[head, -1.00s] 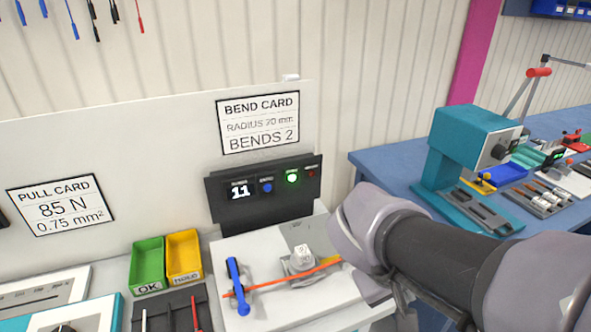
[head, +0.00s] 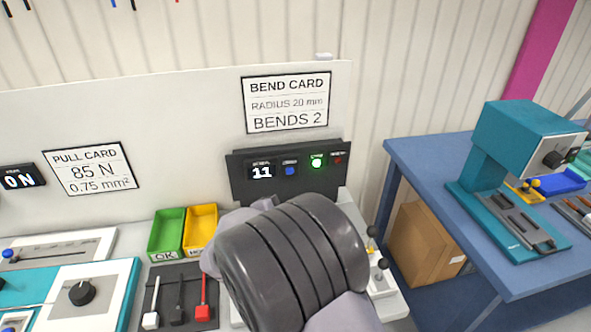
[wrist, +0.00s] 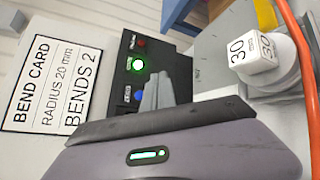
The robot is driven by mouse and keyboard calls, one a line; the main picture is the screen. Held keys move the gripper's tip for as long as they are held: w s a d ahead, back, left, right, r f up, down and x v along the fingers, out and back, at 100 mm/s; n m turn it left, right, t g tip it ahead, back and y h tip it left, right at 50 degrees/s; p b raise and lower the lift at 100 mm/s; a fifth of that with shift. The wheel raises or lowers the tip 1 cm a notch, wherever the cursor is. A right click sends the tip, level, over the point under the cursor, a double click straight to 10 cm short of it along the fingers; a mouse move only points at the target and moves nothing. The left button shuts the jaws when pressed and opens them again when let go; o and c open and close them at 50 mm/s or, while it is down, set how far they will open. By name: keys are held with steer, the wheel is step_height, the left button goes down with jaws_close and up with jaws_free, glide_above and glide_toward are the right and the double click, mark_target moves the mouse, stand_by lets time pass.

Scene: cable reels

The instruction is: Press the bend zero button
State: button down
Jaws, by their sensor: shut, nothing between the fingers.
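The dark bend panel (head: 282,178) stands upright under the bend card, with a counter (head: 262,172) reading 11. To the counter's right are a blue button (head: 290,170), a lit green one (head: 317,162) and a small red one (head: 337,159). Their labels are too small to read. In the wrist view my gripper (wrist: 158,88) is shut and empty, its fingertips in front of the panel beside the blue button (wrist: 139,97). I cannot tell whether they touch. The counter is hidden there. In the head view my arm hides the fingers.
The bend card (head: 288,102) reads radius 20 mm, bends 2. In the wrist view a white block (wrist: 250,50) marked 30 and an orange cable (wrist: 293,50) lie to the right. Green (head: 151,240) and yellow (head: 187,245) bins stand left of my arm.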

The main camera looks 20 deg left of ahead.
mark_target(290, 171)
stand_by(0.3)
steer(key=w+a, duration=0.4)
steer(key=w, duration=0.3)
steer(key=shift+w+a+p, duration=0.25)
steer(key=shift+a+p, duration=0.05)
steer(key=shift+w, duration=0.1)
stand_by(1.8)
steer(key=shift+w+a, duration=0.2)
steer(key=shift+w, duration=0.05)
steer(key=shift+w+a+b, duration=0.2)
steer(key=shift+w+b, duration=0.15)
steer(key=shift+b, duration=0.1)
stand_by(0.5)
stand_by(0.3)
steer(key=shift+s+d+b, duration=0.35)
steer(key=shift+s+d, duration=0.05)
steer(key=shift+s, duration=0.3)
